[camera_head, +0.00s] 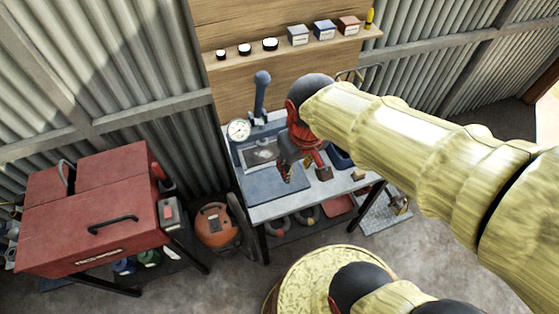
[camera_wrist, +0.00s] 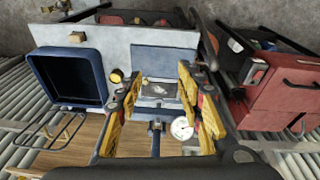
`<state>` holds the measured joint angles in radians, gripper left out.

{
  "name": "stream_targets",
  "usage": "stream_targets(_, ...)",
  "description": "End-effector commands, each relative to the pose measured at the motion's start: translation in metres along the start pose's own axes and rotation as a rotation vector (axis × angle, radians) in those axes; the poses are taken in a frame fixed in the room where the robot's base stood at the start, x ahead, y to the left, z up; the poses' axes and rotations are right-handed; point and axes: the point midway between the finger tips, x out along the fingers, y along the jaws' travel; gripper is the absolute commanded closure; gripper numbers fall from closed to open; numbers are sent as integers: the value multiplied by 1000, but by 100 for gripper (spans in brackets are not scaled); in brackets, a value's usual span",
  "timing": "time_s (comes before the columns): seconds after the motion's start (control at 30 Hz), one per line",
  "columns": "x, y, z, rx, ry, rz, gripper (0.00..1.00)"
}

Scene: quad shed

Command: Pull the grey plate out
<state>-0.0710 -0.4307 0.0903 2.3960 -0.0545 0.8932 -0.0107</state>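A grey plate (camera_head: 262,152) lies on the workbench, in a blue-grey frame at the foot of an upright tool with a round dial gauge (camera_head: 238,130). The plate also shows in the wrist view (camera_wrist: 160,90), between my fingers. A flat blue-grey pad (camera_head: 276,187) lies in front of it, also in the wrist view (camera_wrist: 165,60). My gripper (camera_head: 287,172) is above the bench, to the right of the plate in the head view. In the wrist view my gripper (camera_wrist: 160,71) is open, with yellow fingers wide apart and nothing between them.
A blue tray (camera_wrist: 68,78) and a small brass-coloured round part (camera_wrist: 116,76) are on the bench (camera_head: 280,208). A shelf (camera_head: 290,47) with small boxes and round items hangs behind. A red cabinet (camera_head: 90,210) and an orange machine (camera_head: 214,226) stand at left.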

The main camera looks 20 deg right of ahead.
Motion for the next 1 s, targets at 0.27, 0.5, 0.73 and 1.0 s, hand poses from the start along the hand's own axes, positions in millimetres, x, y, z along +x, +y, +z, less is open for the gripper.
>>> stream_targets(0.27, 126, 7, -39, -357, -186, 68, 63)
stream_targets(0.5, 224, 15, -80, -822, -299, 100, 63)
stream_targets(0.73, 282, 26, -126, -1313, -353, 119, 63)
stream_targets(1.0, 276, 36, -173, -1727, -347, 168, 63)
